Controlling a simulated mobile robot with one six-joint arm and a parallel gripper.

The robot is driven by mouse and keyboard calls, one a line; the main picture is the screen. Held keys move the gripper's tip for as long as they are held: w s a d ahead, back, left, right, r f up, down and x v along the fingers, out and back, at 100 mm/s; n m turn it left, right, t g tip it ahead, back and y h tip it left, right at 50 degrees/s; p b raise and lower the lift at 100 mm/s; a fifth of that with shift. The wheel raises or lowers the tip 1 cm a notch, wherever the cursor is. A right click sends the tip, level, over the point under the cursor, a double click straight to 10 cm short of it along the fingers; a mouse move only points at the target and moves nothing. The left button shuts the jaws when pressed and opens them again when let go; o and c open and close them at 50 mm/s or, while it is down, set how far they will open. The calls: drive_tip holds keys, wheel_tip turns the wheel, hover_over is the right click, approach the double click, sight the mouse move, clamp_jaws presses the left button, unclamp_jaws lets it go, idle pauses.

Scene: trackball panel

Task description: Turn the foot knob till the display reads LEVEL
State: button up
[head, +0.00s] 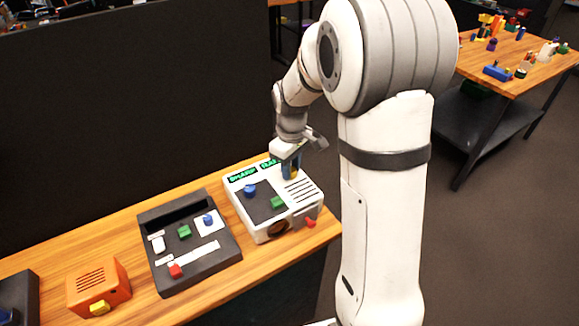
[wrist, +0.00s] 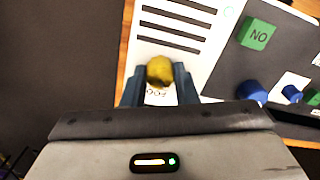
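The white panel (head: 287,223) stands at the right end of the wooden bench. A yellow knob (wrist: 159,70) sits on it beside a printed label that seems to begin "FOO"; in the head view the knob (head: 294,174) is mostly behind my fingers. My gripper (wrist: 159,72) points down with its blue fingers on either side of the knob, and the knob fills the gap. It also shows in the head view (head: 291,166). A green-lit display (head: 243,174) reads SHARP. A second display (head: 268,163) beside it is partly hidden and seems to begin "FLA".
The white panel also carries a blue knob (head: 250,190), a green NO block (wrist: 257,34) and a red part (head: 310,223). Left of it are a black console (head: 211,268) and an orange box (head: 88,286). A dark wall (head: 120,100) stands behind the bench.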

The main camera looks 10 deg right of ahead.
drive_tip(key=shift+c, duration=1.4)
drive_tip(key=shift+a, duration=0.3)
drive_tip(key=shift+c, duration=0.6)
drive_tip(key=shift+d, duration=0.25)
drive_tip(key=shift+m, duration=0.6)
drive_tip(key=m, duration=0.9)
drive_tip(key=shift+s+m, duration=0.1)
drive_tip(key=shift+m, duration=0.2)
drive_tip(key=shift+f, duration=0.1)
